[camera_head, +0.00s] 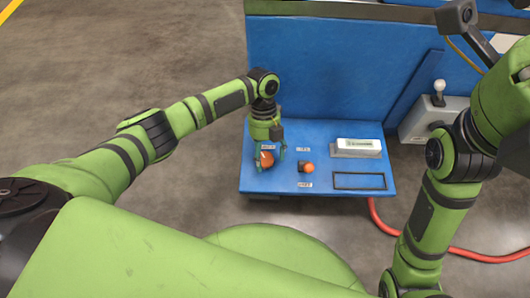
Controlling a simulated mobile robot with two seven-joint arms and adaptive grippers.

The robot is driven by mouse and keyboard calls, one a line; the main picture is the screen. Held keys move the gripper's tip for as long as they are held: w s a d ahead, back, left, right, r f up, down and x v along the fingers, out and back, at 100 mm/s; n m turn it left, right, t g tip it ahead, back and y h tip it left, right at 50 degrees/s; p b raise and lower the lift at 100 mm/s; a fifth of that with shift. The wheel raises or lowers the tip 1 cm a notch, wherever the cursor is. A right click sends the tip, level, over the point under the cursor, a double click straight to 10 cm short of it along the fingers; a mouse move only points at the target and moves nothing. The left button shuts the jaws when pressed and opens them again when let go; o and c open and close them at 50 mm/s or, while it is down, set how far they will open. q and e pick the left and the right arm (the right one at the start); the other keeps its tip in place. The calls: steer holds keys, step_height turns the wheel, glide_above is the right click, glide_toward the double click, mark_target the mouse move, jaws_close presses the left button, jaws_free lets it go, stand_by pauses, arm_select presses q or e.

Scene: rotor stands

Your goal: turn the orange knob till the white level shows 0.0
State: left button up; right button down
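A blue table (330,130) bears an orange knob (267,159) at its left, seen from above on a dark base. My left gripper (270,154) points down over the left orange knob, one finger on each side. The right finger looks apart from the knob; whether the left finger touches it cannot be told. My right gripper is out of view.
Small white labels (303,149) lie near the knobs. A black rectangular outline (358,181) marks the front right of the table. A grey box (435,115) with a lever stands to the right. A red hose (378,218) runs along the floor.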

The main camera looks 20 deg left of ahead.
arm_select(q)
steer(key=shift+a, duration=0.15)
steer(key=v, duration=0.7)
steer(key=shift+r, duration=0.2)
